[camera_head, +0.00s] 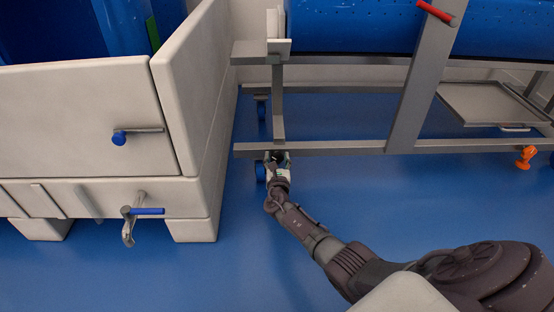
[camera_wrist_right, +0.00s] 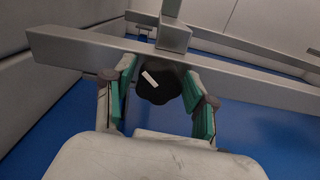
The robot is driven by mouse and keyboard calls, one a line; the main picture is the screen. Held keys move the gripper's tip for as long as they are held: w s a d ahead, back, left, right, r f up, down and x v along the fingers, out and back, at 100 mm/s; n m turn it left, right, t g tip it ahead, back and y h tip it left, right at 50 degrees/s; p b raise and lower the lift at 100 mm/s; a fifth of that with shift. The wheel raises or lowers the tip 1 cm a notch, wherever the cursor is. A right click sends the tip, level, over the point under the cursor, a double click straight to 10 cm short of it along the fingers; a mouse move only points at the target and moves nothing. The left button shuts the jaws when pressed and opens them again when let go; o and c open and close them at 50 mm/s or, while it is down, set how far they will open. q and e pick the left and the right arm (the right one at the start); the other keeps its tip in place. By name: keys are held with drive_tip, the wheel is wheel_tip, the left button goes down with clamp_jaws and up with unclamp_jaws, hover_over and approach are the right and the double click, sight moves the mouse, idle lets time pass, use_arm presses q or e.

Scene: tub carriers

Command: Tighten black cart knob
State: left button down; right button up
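The knob is mostly hidden there by the gripper. My left gripper is not in view.
A beige cabinet-like carrier (camera_head: 80,120) with blue-handled latches stands on the left, close to the cart. The cart bears a blue tub (camera_head: 350,25) and has a red handle (camera_head: 436,13) and an orange knob (camera_head: 525,157). The blue floor (camera_head: 215,275) in front is clear.

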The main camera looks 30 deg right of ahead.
drive_tip(key=c, duration=0.7)
drive_tip(key=shift+o, duration=0.2)
drive_tip(key=shift+f, duration=0.1)
drive_tip(key=m+b, duration=0.2)
drive_tip(key=shift+f+m, duration=0.1)
drive_tip(key=shift+m, duration=0.3)
drive_tip(key=m+b, duration=0.2)
drive_tip(key=m, duration=0.1)
drive_tip(key=shift+s+d, duration=0.1)
drive_tip(key=shift+m+b, duration=0.6)
drive_tip(key=shift+m, duration=1.5)
